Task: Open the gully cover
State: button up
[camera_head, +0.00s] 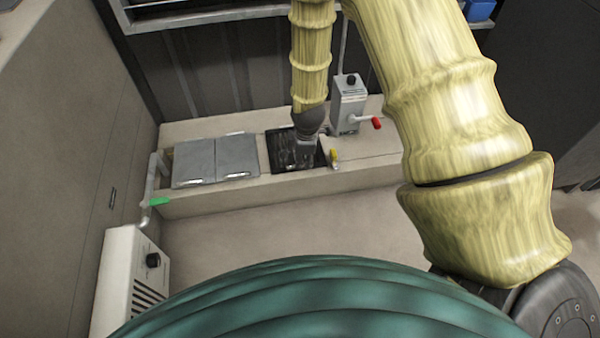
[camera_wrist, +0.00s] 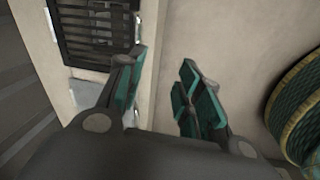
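A dark square gully grate (camera_head: 285,150) lies in the pale raised ledge, partly hidden behind my gripper. Beside it on the left are two flat grey cover plates (camera_head: 215,160) with light metal strips at their edges; I cannot tell which of these is the gully cover. My gripper (camera_head: 308,149) is over the right part of the dark grate in the head view. In the wrist view my gripper (camera_wrist: 160,88) has its green-padded fingers apart, with nothing between them. A dark slatted grate (camera_wrist: 95,25) shows past the left finger there.
A grey box with a red-tipped lever (camera_head: 376,123) stands right of the grate, with a small yellow handle (camera_head: 333,156) near it. A green-handled pipe (camera_head: 160,201) and a white vented box (camera_head: 130,280) are at left. The floor before the ledge is clear.

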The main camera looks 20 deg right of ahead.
jog(key=shift+n, duration=0.9)
jog(key=w+f+b, duration=0.2)
jog(key=f, duration=0.2)
jog(key=w+d+f+b, duration=0.1)
jog(key=w+f+b, duration=0.1)
jog(key=f+b, duration=0.1)
jog(key=w+f+b, duration=0.2)
jog(key=f+b, duration=0.1)
jog(key=f, duration=0.1)
jog(key=shift+d+f, duration=0.25)
jog(key=shift+f, duration=0.05)
grip_shut()
